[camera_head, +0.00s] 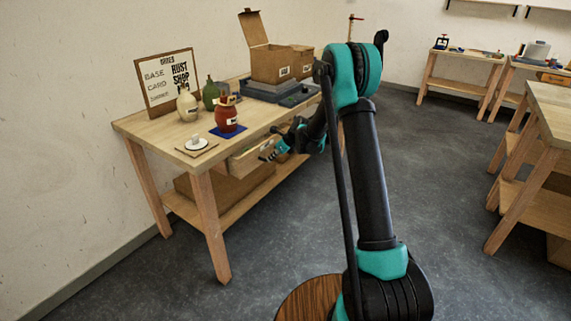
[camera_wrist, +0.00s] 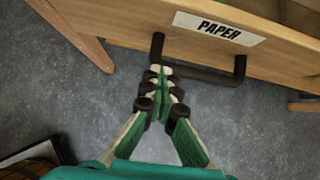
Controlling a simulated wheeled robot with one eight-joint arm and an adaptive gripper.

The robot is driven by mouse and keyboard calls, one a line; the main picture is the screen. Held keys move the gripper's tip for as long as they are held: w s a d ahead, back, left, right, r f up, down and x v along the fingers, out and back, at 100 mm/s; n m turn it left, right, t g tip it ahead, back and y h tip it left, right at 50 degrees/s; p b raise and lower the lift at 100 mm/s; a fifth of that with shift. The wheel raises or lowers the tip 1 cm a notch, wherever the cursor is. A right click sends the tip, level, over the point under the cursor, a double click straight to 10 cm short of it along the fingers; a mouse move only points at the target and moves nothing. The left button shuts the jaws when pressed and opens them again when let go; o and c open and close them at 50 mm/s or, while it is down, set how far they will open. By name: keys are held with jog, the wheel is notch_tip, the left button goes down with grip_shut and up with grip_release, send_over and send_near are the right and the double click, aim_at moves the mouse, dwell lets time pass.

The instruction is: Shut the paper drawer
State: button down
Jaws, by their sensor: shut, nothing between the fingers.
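The paper drawer (camera_head: 243,162) is a light wooden drawer under the top of the left workbench. It appears to stick out a little from under the tabletop. In the wrist view its front (camera_wrist: 180,22) carries a white label (camera_wrist: 219,33) reading PAPER and a dark bar handle (camera_wrist: 200,72). My gripper (camera_wrist: 160,72) is shut and empty, with its fingertips close to the left part of the handle. I cannot tell whether they touch it. In the head view my gripper (camera_head: 270,152) is at the drawer front and partly covers it.
The workbench top (camera_head: 150,128) holds a sign (camera_head: 168,80), a red jar (camera_head: 226,117), pale and green bottles and an open cardboard box (camera_head: 272,62). A lower shelf (camera_head: 228,208) lies below the drawer. Open floor (camera_head: 440,190) separates it from the right-hand benches.

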aim_at(260, 155)
jog(key=shift+w+a, duration=0.8)
jog(key=shift+a, duration=0.3)
jog(key=shift+w+a, duration=0.8)
jog(key=shift+a, duration=0.3)
